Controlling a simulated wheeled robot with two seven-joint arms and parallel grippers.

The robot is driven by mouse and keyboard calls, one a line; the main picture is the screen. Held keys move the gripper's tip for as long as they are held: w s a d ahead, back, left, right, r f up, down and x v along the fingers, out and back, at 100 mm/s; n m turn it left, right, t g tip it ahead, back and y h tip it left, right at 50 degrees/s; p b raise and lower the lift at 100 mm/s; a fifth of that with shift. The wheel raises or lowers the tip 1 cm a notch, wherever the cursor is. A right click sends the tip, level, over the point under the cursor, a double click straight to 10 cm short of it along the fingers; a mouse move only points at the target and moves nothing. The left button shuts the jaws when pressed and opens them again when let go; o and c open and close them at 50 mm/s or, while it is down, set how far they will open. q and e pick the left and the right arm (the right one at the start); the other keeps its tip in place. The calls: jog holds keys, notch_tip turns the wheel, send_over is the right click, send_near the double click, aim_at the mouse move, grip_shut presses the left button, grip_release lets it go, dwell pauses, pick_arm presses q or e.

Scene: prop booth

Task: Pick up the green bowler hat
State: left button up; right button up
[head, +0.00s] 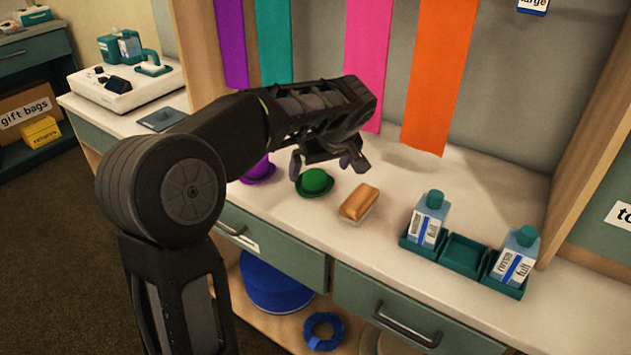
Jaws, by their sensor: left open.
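The green bowler hat (315,181) sits brim down on the pale counter, near its front edge, between a purple hat and a bread-like item. My left gripper (322,172) is just above and behind the hat, pointing down, with its jaws open and empty. One finger shows to the left of the hat's crown and others to its right. I cannot tell whether any finger touches the hat. My right gripper is not in view.
A purple hat (259,169) is close on the left, partly behind my arm. A hot-dog-like bun (360,202) is close on the right. A green tray (464,252) with two bottles stands further right. Coloured strips hang behind.

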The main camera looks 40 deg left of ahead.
aim_at(317, 177)
pick_arm(q)
jog(key=shift+w+a+f, duration=0.15)
jog(key=shift+a+f, duration=0.05)
jog(key=shift+f, duration=0.25)
jog(key=x, duration=0.5)
jog(key=shift+f, duration=0.15)
jog(key=shift+d, duration=0.1)
jog(key=shift+c, duration=0.3)
jog(key=c, duration=1.1)
notch_tip(317, 177, up, 10)
jog(key=shift+r+p, duration=0.1)
jog(key=shift+p, duration=0.45)
